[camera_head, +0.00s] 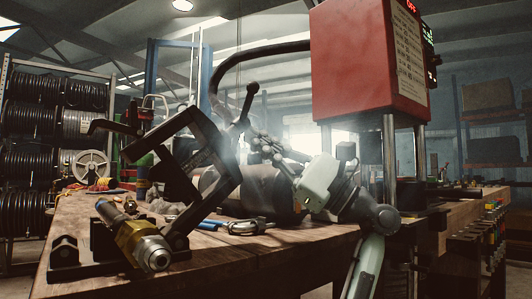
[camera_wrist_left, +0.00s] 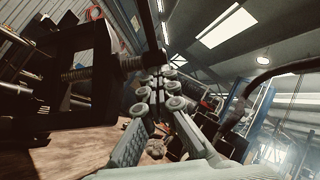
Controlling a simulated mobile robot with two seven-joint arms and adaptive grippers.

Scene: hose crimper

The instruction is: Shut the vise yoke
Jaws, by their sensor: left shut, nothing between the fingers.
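The vise yoke (camera_head: 222,172) is a dark, square-cornered frame with a screw and handle. It stands tilted up and open above the vise base (camera_head: 65,252) at the left front of the bench. A brass and steel fitting (camera_head: 140,244) lies on the base beneath it. My left gripper (camera_head: 262,142) is shut and empty, just right of the yoke near its screw handle (camera_head: 246,104); I cannot tell if they touch. In the left wrist view the shut fingers (camera_wrist_left: 158,88) are beside the dark yoke (camera_wrist_left: 92,40) and its threaded screw (camera_wrist_left: 90,70). My right gripper is not visible.
The wooden bench (camera_head: 290,245) has bare space at the front. A red machine (camera_head: 352,62) on metal posts stands at the right, with a black hose (camera_head: 250,52) arching from it. A dark cylinder (camera_head: 250,190) and blue-handled tool (camera_head: 222,224) are behind the yoke. Hose reels (camera_head: 50,125) stand at far left.

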